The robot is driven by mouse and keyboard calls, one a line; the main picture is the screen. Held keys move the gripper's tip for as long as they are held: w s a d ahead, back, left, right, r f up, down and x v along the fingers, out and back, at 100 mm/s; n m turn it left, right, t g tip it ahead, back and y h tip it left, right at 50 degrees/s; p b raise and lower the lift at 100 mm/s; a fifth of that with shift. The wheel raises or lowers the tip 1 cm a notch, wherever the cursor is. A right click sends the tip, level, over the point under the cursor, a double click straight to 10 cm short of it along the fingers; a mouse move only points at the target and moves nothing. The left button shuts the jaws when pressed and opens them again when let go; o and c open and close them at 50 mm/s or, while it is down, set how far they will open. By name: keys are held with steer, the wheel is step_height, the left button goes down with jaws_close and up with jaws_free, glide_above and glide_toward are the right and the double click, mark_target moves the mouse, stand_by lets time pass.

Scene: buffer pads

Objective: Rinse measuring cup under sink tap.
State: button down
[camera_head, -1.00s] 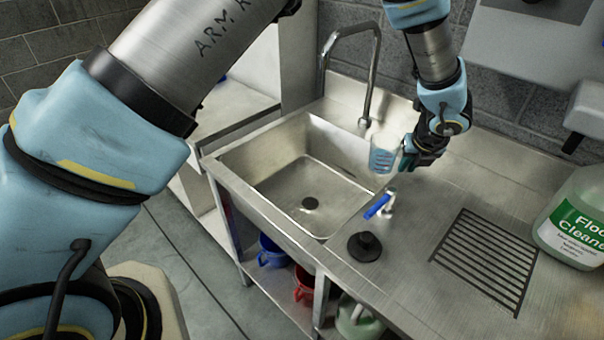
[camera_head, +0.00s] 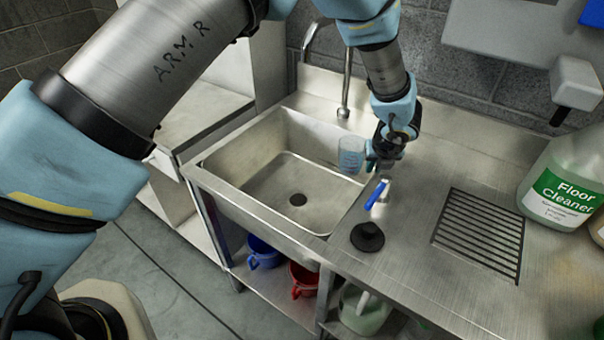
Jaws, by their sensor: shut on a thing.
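The measuring cup (camera_head: 351,155) is clear with blue markings and looks roughly upright. My gripper (camera_head: 371,160) is shut on its right side and holds it over the right rim of the sink basin (camera_head: 262,188). The tap (camera_head: 345,80) is a curved metal spout behind the basin, and its upper part is partly hidden by my arm. The cup is close to the tap, in front of its lower end. A blue-handled lever (camera_head: 376,195) stands on the counter just right of the basin. I cannot see any water running.
A black plug (camera_head: 367,237) lies on the counter (camera_head: 420,270) in front of the lever. A drain grate (camera_head: 480,234) is to the right. A Floor Cleaner bottle (camera_head: 561,190) stands at the far right. Blue (camera_head: 263,252) and red (camera_head: 303,279) buckets sit on the shelf below.

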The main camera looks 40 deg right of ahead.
mark_target(352, 170)
steer(key=f+b, duration=0.1)
steer(key=b, duration=0.1)
steer(key=f+b, duration=0.1)
steer(key=b, duration=0.1)
steer(key=w+f+g+h+b, duration=0.1)
steer(key=b, duration=0.1)
steer(key=shift+a+f, duration=0.25)
steer(key=shift+a, duration=0.05)
steer(key=shift+g+b, duration=0.3)
steer(key=shift+b, duration=0.55)
steer(key=w+a+g+h+b, duration=0.1)
steer(key=b, duration=0.4)
steer(key=w+a+n+g+h+b, duration=0.1)
steer(key=h+b, duration=0.1)
steer(key=b, duration=0.2)
steer(key=shift+w+a+r+n+g+b, duration=0.3)
steer(key=shift+w+a+b, duration=0.05)
steer(key=shift+w+b, duration=0.05)
steer(key=shift+w+a+r+g+h+b, duration=0.3)
steer(key=shift+r+h+b, duration=0.1)
steer(key=shift+r+h, duration=0.1)
steer(key=shift+w+a+r+n+g+h+b, duration=0.3)
steer(key=shift+r+g+h+b, duration=0.2)
steer(key=shift+r+h, duration=0.15)
steer(key=shift+w+a+r+n+g+h+b, duration=0.15)
steer(key=shift+w+a+r+g+h+b, duration=0.1)
steer(key=shift+r+g+h+b, duration=0.35)
steer(key=shift+w+a+r+n+g+h+b, duration=0.35)
steer(key=shift+r+h, duration=0.2)
steer(key=shift+r, duration=0.25)
